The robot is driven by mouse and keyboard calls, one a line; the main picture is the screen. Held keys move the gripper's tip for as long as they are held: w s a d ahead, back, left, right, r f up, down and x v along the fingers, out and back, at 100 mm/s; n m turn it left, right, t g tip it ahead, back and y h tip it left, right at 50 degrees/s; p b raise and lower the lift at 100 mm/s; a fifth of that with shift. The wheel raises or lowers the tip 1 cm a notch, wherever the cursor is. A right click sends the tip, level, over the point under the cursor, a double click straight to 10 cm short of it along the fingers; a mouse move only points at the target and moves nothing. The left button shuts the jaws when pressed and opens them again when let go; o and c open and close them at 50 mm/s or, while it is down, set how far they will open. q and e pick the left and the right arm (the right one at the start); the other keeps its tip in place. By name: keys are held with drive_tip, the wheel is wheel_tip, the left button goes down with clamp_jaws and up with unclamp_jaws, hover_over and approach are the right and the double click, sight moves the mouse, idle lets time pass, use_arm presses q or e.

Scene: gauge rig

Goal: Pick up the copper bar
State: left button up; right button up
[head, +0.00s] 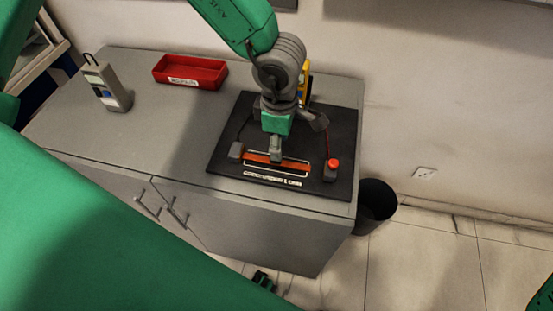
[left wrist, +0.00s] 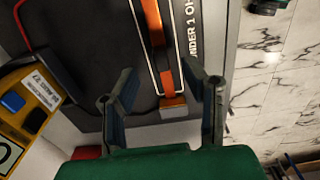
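The copper bar (head: 290,164) lies inside a white outline near the front of a black mat (head: 225,165) on the cabinet top. It also shows in the left wrist view (left wrist: 153,25), running down between my fingers. My left gripper (head: 277,147) reaches down from above over the bar's middle in the head view and hides part of it. In the left wrist view the left gripper's (left wrist: 157,75) two fingers are spread apart, one on each side of the bar, with nothing clasped. I cannot tell the exact height above the bar.
A grey end block (head: 236,150) and a red-knobbed block (head: 333,164) flank the bar. A yellow meter (left wrist: 28,100) with cables stands behind it. A red tray (head: 190,71) and a grey device (head: 107,86) stand left. A dark bin (head: 375,203) stands right of the cabinet.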

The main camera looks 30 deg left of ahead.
use_arm(q)
drive_tip(key=shift+a+f+b, duration=0.1)
drive_tip(key=shift+f+b, duration=0.2)
drive_tip(key=shift+f, duration=2.45)
clamp_jaws()
